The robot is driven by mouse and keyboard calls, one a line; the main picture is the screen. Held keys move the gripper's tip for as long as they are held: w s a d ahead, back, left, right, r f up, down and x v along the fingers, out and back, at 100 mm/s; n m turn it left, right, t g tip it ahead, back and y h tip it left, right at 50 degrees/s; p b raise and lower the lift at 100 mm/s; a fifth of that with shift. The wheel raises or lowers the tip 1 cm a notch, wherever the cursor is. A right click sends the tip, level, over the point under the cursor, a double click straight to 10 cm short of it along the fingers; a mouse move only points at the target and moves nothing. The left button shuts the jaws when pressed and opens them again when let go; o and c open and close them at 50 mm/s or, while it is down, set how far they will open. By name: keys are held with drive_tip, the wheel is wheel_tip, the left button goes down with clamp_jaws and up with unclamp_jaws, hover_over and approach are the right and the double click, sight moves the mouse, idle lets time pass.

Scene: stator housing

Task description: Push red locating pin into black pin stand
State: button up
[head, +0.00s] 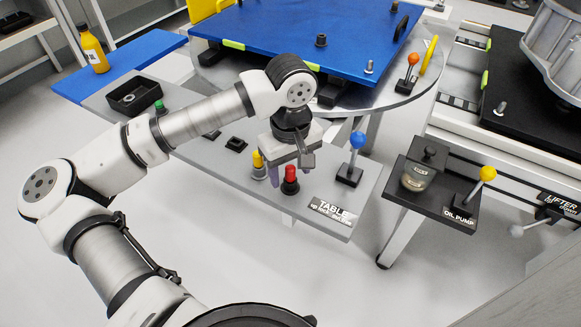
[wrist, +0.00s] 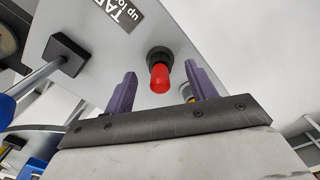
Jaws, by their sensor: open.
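The red locating pin (head: 290,172) stands upright in the black pin stand (head: 290,187) near the front of the grey table panel. How deep it sits, I cannot tell. My gripper (head: 283,172) hangs over this spot, a purple finger showing just left of the red pin. In the wrist view, the red pin (wrist: 160,79) and the black pin stand (wrist: 158,54) appear between the two purple fingers of my gripper (wrist: 162,74). The fingers are spread, with visible gaps on both sides of the pin. Nothing is held.
A yellow pin (head: 258,160) in a grey stand is close to the left of the red one. A blue-knobbed lever (head: 357,142) rises on the right. The blue plate (head: 310,35) lies behind. The panel's front edge is near the stands.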

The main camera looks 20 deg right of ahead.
drive_tip(key=shift+r, duration=0.2)
drive_tip(key=shift+r+p, duration=0.8)
drive_tip(key=shift+r, duration=1.1)
drive_tip(key=shift+r, duration=0.2)
wheel_tip(320, 180, up, 14)
drive_tip(key=shift+f, duration=0.1)
idle(1.3)
